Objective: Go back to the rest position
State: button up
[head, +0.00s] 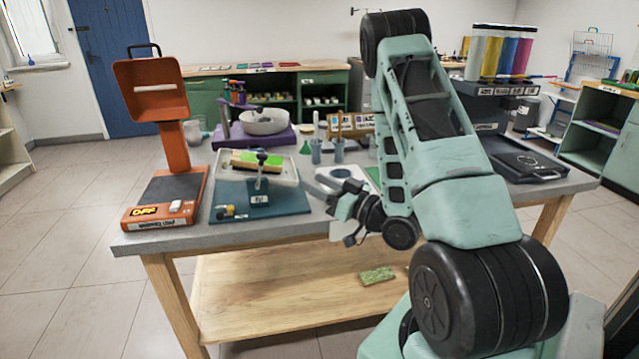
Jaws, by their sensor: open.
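My gripper (352,238) shows in the head view at the front edge of the grey-topped table (240,240), just right of the teal board. It is small in the picture and partly hidden by my wrist; its jaws are apart and I see nothing held between them. My arm is folded, with its elbow high over the table and its wrist low at the front edge.
On the table stand an orange device (175,145), a teal board (285,205) with a tray, a white bowl (264,121) on a purple base, and a black flat device (528,165) at right. A green block (377,275) lies on the lower shelf (270,300). Open floor lies left.

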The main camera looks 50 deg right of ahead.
dwell(0.3)
jog(key=w+a+f+n+g+y, duration=0.1)
jog(key=w+a+n+g, duration=0.2)
jog(key=w+a+g, duration=0.5)
jog(key=s+a+n+g+p, duration=0.1)
jog(key=s+a+n+g, duration=0.15)
jog(key=a, duration=1.05)
jog(key=s+a+r+g+h, duration=0.1)
jog(key=s+a+r+g, duration=0.1)
jog(key=s, duration=0.7)
jog(key=s+a+r+n+g+h+p, duration=0.1)
jog(key=s+a+r+g, duration=0.1)
jog(key=s+a+g, duration=0.2)
jog(key=s+a+r+n+g+h, duration=0.1)
jog(key=s+a, duration=0.5)
jog(key=s, duration=0.7)
jog(key=shift+s+a+r+g+h, duration=0.2)
jog(key=shift+s+r+g+h, duration=0.15)
jog(key=shift+r+g, duration=0.45)
jog(key=shift+w+f, duration=0.1)
jog(key=shift+f, duration=0.1)
